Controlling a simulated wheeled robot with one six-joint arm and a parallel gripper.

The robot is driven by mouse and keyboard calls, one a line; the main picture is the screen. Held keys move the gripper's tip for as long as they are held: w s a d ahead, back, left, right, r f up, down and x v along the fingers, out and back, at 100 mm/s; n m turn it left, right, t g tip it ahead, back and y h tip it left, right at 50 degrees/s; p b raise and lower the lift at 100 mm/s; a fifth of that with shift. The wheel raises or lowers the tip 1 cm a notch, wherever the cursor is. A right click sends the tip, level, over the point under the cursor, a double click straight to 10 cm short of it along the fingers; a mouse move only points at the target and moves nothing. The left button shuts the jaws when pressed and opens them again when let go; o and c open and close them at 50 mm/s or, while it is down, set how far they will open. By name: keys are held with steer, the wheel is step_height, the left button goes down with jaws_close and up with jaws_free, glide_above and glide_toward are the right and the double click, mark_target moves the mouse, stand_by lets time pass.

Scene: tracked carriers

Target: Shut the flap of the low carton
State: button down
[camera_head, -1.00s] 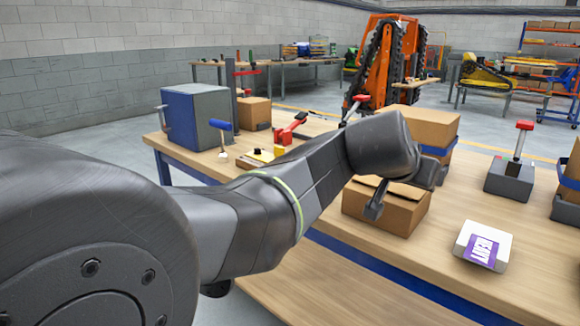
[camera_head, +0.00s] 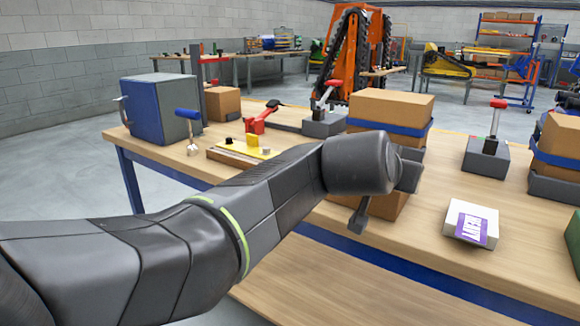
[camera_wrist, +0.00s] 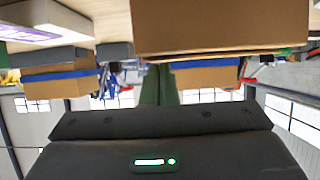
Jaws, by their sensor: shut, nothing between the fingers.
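The low carton (camera_head: 388,206) is brown and stands on the workbench. My arm hides its top and most of its front in the head view, so I cannot tell how its flap lies. In the wrist view, which is upside down, a broad brown wall of the carton (camera_wrist: 220,28) fills the top right. My gripper (camera_head: 358,220) is shut and empty, hanging at the carton's front side in the head view. Its fingers also show in the wrist view (camera_wrist: 158,86), close to the carton; I cannot tell whether they touch.
A taller carton with a blue strap (camera_head: 390,108) stands behind. A white box with a purple label (camera_head: 470,222) lies to the right, with bare bench (camera_head: 420,240) between. A red-handled clamp (camera_head: 487,150), a blue-grey box (camera_head: 160,108) and another strapped carton (camera_head: 560,148) also stand there.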

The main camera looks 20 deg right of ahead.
steer(key=shift+d+f, duration=0.1)
steer(key=shift+f, duration=0.05)
steer(key=shift+w+d+f, duration=0.2)
steer(key=shift+w+d, duration=0.15)
steer(key=shift+d, duration=0.15)
steer(key=shift+r+p, duration=0.3)
steer(key=shift+r, duration=0.25)
step_height(320, 180, up, 4)
steer(key=p, duration=0.3)
steer(key=shift+r, duration=0.1)
steer(key=s+a+f, duration=0.4)
steer(key=s+a, duration=0.1)
steer(key=a, duration=0.3)
steer(key=shift+s, duration=0.15)
